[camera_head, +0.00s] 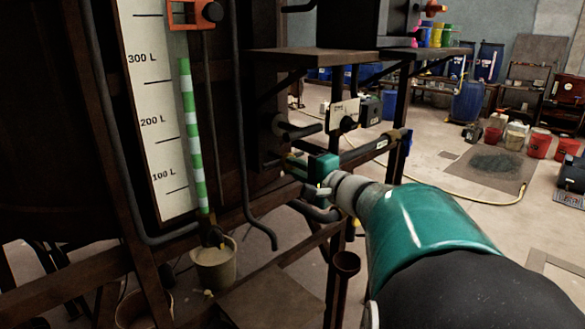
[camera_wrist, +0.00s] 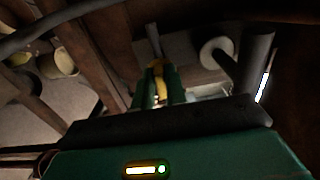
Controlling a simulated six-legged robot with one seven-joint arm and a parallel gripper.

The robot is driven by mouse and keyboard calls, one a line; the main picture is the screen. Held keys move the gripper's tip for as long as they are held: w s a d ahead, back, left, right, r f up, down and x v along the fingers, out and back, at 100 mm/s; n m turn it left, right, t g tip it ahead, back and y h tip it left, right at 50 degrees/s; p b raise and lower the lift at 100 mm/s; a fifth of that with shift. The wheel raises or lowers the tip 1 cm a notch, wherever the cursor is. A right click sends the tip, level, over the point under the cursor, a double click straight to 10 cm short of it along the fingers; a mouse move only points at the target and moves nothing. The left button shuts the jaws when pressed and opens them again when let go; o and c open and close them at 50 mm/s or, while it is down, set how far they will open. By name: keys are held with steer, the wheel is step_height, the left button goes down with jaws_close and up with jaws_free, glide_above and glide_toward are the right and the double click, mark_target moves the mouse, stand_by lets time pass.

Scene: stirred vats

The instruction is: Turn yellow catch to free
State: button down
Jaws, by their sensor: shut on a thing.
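The yellow catch (camera_wrist: 158,70) shows in the wrist view as a small yellow piece between the two green fingers of my gripper (camera_wrist: 160,88). The fingers are closed on it, and they hide most of its shape and which way it points. In the head view my gripper (camera_head: 297,166) reaches in from the lower right to the dark vat frame. The catch is too small and covered to make out there.
A pale rounded stub (camera_wrist: 214,53) and a dark pipe (camera_wrist: 256,62) stand close right of the fingers. A litre scale (camera_head: 160,110) is at left, above a bucket (camera_head: 214,264).

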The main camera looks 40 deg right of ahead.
stand_by(0.4)
steer(key=c, duration=1.4)
jaws_free()
steer(key=shift+c, duration=0.2)
steer(key=shift+s, duration=0.15)
steer(key=s, duration=1.3)
steer(key=shift+s+d, duration=0.2)
steer(key=shift+s, duration=0.05)
